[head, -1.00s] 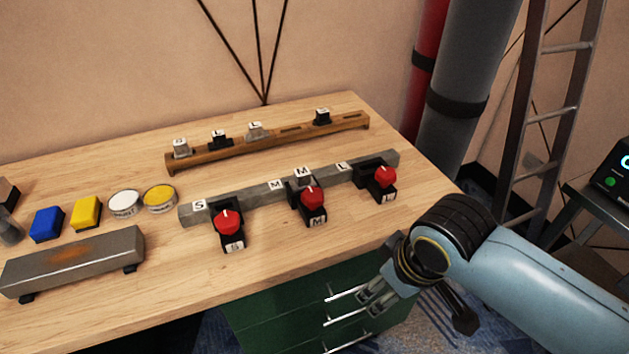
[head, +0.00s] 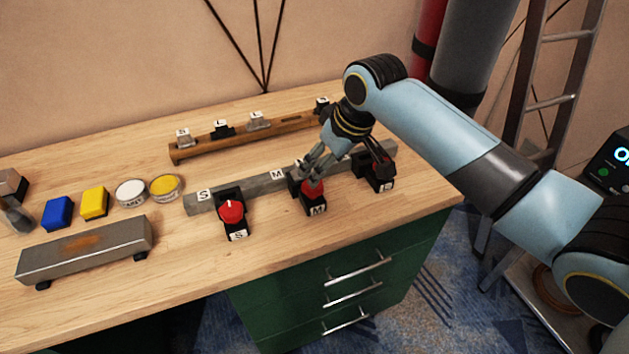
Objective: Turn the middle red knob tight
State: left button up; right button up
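The middle red knob (head: 313,190) sits on a black block marked M (head: 315,208), clamped to the grey bar (head: 262,184). The left red knob (head: 232,211) on the block marked S is in full view. My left gripper is out of view.
A wooden rack (head: 199,150) with small lettered blocks stands behind the bar. Blue (head: 57,213) and yellow (head: 95,203) blocks, two round tins (head: 131,192) and a grey metal bar (head: 88,250) lie at left. The table front near the knobs is clear.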

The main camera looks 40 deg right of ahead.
aim_at(313, 190)
jog(key=x, duration=0.8)
jog(key=shift+f+b, duration=0.25)
jog(key=shift+b, duration=0.05)
jog(key=shift+c, duration=0.3)
